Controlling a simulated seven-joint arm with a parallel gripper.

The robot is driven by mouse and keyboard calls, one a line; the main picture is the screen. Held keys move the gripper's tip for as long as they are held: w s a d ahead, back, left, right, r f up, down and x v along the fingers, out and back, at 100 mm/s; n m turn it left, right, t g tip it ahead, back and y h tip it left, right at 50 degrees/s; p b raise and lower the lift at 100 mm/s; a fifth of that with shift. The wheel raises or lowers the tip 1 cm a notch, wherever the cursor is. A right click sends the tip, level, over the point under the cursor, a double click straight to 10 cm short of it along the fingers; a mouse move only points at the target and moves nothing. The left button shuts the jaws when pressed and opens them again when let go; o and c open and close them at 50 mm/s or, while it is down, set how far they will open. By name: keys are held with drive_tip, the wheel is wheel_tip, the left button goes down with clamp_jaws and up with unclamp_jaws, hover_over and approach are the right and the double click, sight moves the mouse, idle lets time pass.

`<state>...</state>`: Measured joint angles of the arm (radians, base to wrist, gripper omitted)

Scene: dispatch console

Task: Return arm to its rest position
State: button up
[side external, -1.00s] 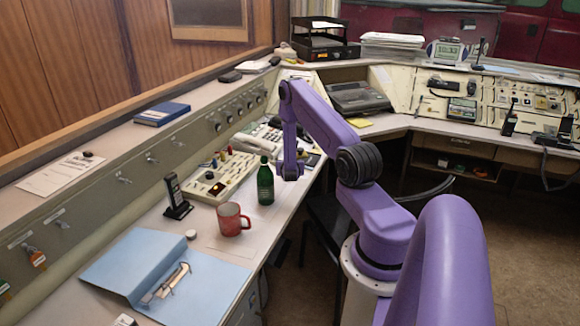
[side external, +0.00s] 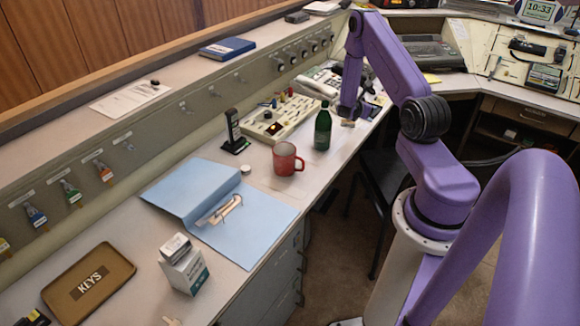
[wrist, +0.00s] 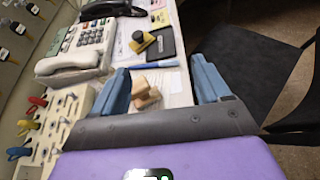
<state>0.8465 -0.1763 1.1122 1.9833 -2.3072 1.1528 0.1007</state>
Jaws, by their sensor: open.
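My purple arm reaches over the desk (side external: 262,180) with my gripper (side external: 348,112) low above its right edge, behind the green bottle (side external: 322,130). In the wrist view my gripper's blue fingers (wrist: 160,72) are spread apart. A small wooden object (wrist: 143,95) shows between them, lying on the desk, not visibly gripped. Whether the fingertips touch the desk cannot be told.
A red mug (side external: 285,160) stands near the bottle. A switch panel (side external: 278,118) and a telephone (wrist: 82,48) lie left of my gripper. A dark chair (side external: 382,180) stands beside the desk. A blue folder (side external: 250,228) lies nearer.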

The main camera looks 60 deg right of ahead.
drive_tip(key=w+a+r+m+g+y, duration=0.2)
drive_tip(key=w+a+r+m+g, duration=0.15)
drive_tip(key=a+r+m, duration=0.45)
drive_tip(key=w+a+r+t+y, duration=0.1)
drive_tip(key=a+r+t+y, duration=0.15)
drive_tip(key=a, duration=0.85)
drive_tip(key=a+r+t+y, duration=0.1)
drive_tip(key=a+r, duration=0.3)
drive_tip(key=a, duration=0.7)
drive_tip(key=s+a+r+n+y, duration=0.1)
drive_tip(key=s+a+y, duration=0.1)
drive_tip(key=s+a, duration=0.35)
drive_tip(key=s+a+r+y, duration=0.1)
drive_tip(key=s+a+y, duration=0.1)
drive_tip(key=a, duration=0.6)
drive_tip(key=s+a+r+n+y, duration=0.1)
drive_tip(key=s+a+y, duration=0.1)
drive_tip(key=s+a, duration=0.2)
drive_tip(key=s+a+r+n+g+y, duration=0.1)
drive_tip(key=s+a, duration=0.4)
drive_tip(key=s, duration=0.6)
drive_tip(key=shift+s+a+r+y, duration=0.2)
drive_tip(key=shift+a+y, duration=0.05)
drive_tip(key=shift+y, duration=0.5)
